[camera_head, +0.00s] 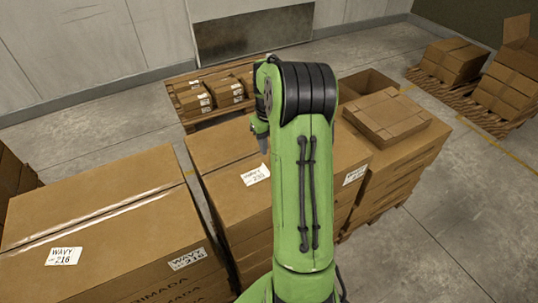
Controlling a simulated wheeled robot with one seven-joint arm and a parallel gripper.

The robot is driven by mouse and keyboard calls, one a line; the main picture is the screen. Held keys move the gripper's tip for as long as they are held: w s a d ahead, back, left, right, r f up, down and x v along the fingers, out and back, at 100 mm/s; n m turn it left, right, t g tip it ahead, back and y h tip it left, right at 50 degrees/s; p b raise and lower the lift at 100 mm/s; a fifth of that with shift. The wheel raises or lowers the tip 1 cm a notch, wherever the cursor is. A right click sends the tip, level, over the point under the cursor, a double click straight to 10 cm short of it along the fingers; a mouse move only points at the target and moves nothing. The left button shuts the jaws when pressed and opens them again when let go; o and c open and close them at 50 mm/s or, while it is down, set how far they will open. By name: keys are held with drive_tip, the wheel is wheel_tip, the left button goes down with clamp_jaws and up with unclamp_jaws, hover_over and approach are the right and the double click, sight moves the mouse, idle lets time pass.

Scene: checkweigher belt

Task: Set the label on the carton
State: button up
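My gripper (264,146) hangs at the end of my green arm, above the middle carton (223,150). Only a small part of it shows beside the arm, so its fingers and anything between them cannot be made out. A white label (255,175) reading WAVY lies on top of the middle carton, just below the gripper in the picture. The large left carton (110,200) has a white label (65,256) reading WAVY 216 on top and another label (187,258) on its front side.
A pallet of small labelled boxes (220,90) stands behind. More cartons (455,60) stand on a pallet at the far right. The concrete floor (470,220) at the right is clear.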

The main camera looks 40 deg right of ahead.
drive_tip(key=s+a+r+n+t+h, duration=0.1)
drive_tip(key=s+a+r+n, duration=0.2)
drive_tip(key=a+r+n, duration=0.55)
drive_tip(key=s+a+r+n+t+h, duration=0.1)
drive_tip(key=s+a+r+n+t, duration=0.3)
drive_tip(key=a+n, duration=0.65)
drive_tip(key=s+a+n+y, duration=0.1)
drive_tip(key=s+a+n, duration=0.3)
drive_tip(key=n, duration=0.6)
drive_tip(key=s+a+r+n+y, duration=0.1)
drive_tip(key=s+a+n, duration=0.3)
drive_tip(key=s+n, duration=0.3)
drive_tip(key=n, duration=0.3)
drive_tip(key=shift+r+t, duration=0.2)
drive_tip(key=shift+t, duration=0.1)
